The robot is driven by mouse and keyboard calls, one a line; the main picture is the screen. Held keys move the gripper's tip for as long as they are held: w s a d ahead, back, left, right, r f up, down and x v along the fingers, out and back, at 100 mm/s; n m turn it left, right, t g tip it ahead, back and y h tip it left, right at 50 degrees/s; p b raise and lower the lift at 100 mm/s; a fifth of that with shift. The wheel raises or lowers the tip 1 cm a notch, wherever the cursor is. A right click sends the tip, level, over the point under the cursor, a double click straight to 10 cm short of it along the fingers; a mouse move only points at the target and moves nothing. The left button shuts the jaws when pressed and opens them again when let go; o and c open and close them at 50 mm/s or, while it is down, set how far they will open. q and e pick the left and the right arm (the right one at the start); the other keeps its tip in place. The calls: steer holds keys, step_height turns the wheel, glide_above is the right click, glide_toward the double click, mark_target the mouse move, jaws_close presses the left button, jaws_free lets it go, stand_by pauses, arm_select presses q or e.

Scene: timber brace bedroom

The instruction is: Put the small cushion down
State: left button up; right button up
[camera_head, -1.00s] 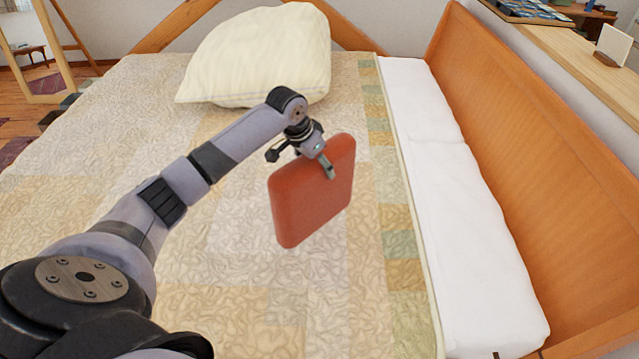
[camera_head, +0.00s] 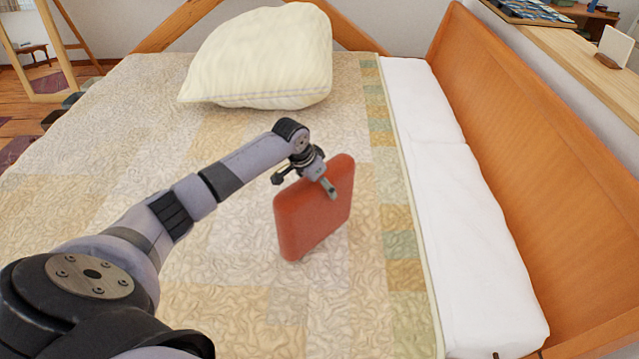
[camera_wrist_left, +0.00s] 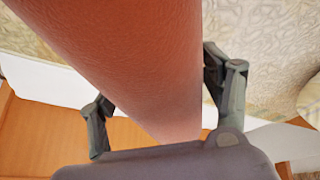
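The small cushion (camera_head: 312,214) is reddish-orange and square with rounded corners. It stands on edge over the patchwork bed cover (camera_head: 240,270). Its lower edge is at or very near the cover; I cannot tell whether it fully rests there. My left gripper (camera_head: 322,178) grips the cushion's upper edge from above, one finger showing on its near face. In the left wrist view the cushion (camera_wrist_left: 140,60) fills the middle, between the two fingers of the left gripper (camera_wrist_left: 165,110). My right gripper is in neither view.
A large cream pillow (camera_head: 262,60) lies at the far end of the bed. White bedding (camera_head: 450,190) and an orange wooden board (camera_head: 540,170) run along the right side. The cover around the cushion is clear.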

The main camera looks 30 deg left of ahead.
arm_select(q)
steer(key=shift+o, duration=1.2)
steer(key=shift+r, duration=0.15)
steer(key=v, duration=1.2)
steer(key=shift+s+b, duration=0.1)
steer(key=shift+b, duration=0.2)
